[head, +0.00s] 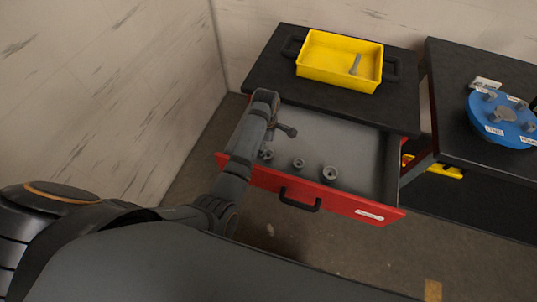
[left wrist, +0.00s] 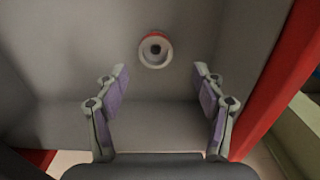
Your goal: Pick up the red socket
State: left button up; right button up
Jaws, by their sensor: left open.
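A socket with a red band (left wrist: 155,48) stands upright on the grey drawer floor in the left wrist view. Its round hole faces the camera. My left gripper (left wrist: 158,85) is open and empty, and the socket shows beyond the fingertips, between their lines, apart from both. In the head view my left gripper (head: 280,131) is partly hidden by my arm, over the left part of the open drawer. I cannot tell there which socket has the red band. My right gripper is not in view.
The red-fronted drawer (head: 260,179) is open and holds grey sockets, among them a middle one (head: 298,163) and a larger right one (head: 329,174). A yellow tray (head: 316,71) with a grey bolt-like part stands on the black cabinet top (head: 268,72). A blue disc (head: 482,103) lies right.

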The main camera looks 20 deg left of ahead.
pick_arm(q)
notch_tip(320, 180, down, 2)
jog(key=shift+w+f, duration=0.1)
jog(key=shift+w, duration=0.05)
jog(key=shift+f, duration=0.3)
jog(key=f, duration=0.4)
jog(key=shift+w+d+f, duration=0.15)
jog(key=shift+d+f, duration=0.1)
jog(key=shift+f, duration=0.1)
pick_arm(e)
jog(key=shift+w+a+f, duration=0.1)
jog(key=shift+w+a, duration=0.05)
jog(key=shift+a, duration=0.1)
pick_arm(q)
jog(key=shift+c, duration=0.4)
jog(key=c, duration=1.3)
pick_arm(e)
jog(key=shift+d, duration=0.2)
pick_arm(q)
jog(key=shift+r, duration=0.1)
notch_tip(320, 180, up, 10)
jog(key=p, duration=1.1)
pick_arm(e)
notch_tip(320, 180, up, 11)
